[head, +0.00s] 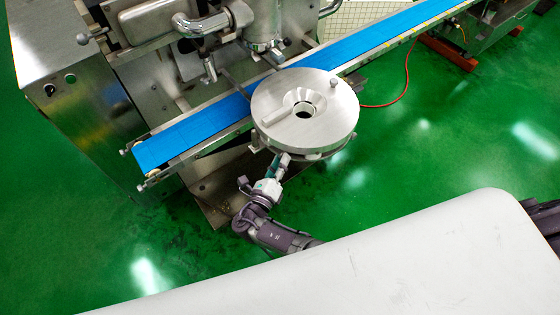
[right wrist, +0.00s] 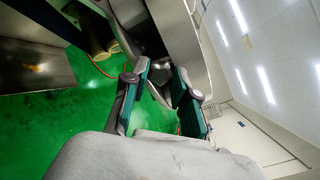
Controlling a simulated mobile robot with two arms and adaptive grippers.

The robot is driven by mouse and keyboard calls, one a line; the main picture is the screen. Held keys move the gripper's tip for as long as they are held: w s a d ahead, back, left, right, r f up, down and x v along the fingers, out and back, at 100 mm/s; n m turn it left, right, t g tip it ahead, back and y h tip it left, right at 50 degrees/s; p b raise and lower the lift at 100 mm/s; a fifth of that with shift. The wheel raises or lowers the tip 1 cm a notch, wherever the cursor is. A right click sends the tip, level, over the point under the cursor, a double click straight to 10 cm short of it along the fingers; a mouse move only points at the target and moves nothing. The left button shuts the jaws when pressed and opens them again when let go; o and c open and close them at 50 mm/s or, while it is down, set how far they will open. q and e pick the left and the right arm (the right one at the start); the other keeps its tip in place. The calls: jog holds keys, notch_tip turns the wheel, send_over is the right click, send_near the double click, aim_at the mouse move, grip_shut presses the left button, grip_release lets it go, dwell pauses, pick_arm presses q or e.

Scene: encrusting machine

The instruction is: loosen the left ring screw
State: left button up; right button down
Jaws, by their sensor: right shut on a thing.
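A round steel disc with a central hole (head: 335,118) sits on the machine beside the blue belt. My right gripper (head: 284,160) reaches up from below to the disc's lower left rim. In the right wrist view my right gripper (right wrist: 163,90) has its two green-padded fingers on either side of a small metal piece, the left ring screw (right wrist: 157,88). It is shut on this screw, which is mostly hidden by the fingers and the disc in the head view. My left gripper is not in view.
The blue conveyor belt (head: 200,133) runs diagonally behind the disc. The steel machine housing (head: 75,110) stands at the left. A red hose (head: 400,95) lies on the green floor at the right. The floor (head: 430,150) right of the disc is clear.

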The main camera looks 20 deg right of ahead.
jog(key=c, duration=0.9)
grip_release()
jog(key=shift+r, duration=4.95)
